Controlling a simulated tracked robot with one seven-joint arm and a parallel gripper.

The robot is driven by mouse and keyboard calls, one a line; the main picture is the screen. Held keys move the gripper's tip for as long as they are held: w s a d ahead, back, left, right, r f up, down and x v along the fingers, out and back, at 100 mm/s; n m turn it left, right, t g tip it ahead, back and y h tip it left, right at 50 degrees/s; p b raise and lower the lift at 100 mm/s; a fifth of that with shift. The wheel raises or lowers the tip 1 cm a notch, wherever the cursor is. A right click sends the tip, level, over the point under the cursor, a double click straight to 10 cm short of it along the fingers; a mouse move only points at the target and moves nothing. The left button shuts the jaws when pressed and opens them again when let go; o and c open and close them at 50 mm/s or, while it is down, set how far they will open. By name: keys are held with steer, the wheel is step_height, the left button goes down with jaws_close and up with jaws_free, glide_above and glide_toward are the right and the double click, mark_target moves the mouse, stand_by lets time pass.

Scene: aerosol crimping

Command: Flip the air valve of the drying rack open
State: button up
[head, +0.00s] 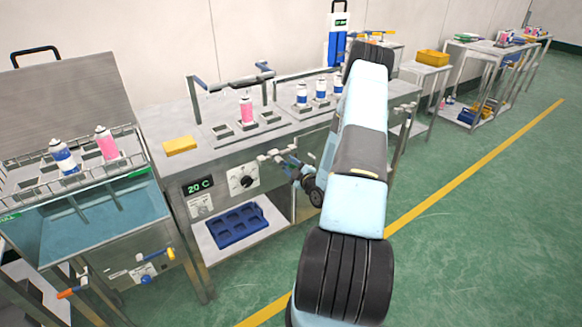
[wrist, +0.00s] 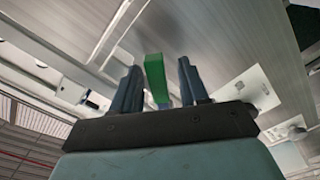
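A green bar-shaped piece (wrist: 155,80), which looks like the air valve's lever, stands between my gripper's fingers in the wrist view. My gripper (wrist: 158,85) is open, with a blue finger on each side of the green piece and gaps showing between. I cannot tell how far the piece reaches in depth. In the head view my gripper (head: 288,160) is low at the bench front, beside a pale metal fitting (head: 268,156). The green piece cannot be made out there.
A dial (head: 242,180) and a 20 C display (head: 197,186) are on the bench front. A blue tray (head: 238,225) lies on the lower shelf. A water bath (head: 100,225) with cans above it stands at left. Green floor is open at right.

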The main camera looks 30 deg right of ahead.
steer(key=shift+s, duration=0.1)
steer(key=s, duration=1.3)
steer(key=shift+s+d, duration=0.25)
